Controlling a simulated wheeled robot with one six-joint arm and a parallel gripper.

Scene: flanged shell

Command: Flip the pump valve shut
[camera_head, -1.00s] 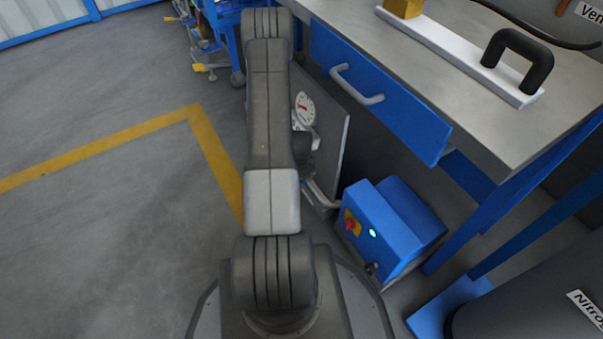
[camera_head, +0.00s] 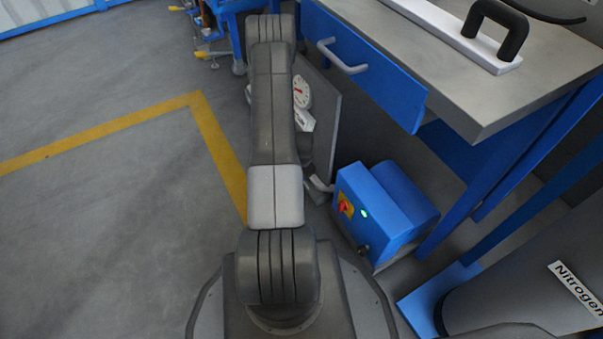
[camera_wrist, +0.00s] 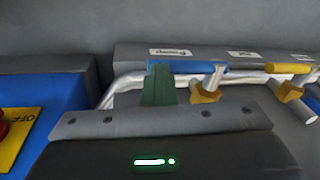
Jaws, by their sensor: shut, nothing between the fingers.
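In the wrist view the pump valve's blue handle (camera_wrist: 188,67) lies crosswise below a white label that seems to read "Pump" (camera_wrist: 171,52). A brass-coloured valve body (camera_wrist: 206,95) sits under its right end, on a silvery pipe. My gripper's green fingers (camera_wrist: 158,85) are shut with nothing between them. They stand at the left end of the blue handle and overlap it in the picture; I cannot tell whether they touch it. In the head view my arm hides the gripper and the valve.
A yellow-handled valve (camera_wrist: 288,68) is to the right, with another label between. A blue box (camera_head: 385,212) with a red switch and green light stands beside the panel (camera_head: 325,120) and gauge (camera_head: 302,92). The workbench drawer (camera_head: 365,70) overhangs nearby. Open floor lies left.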

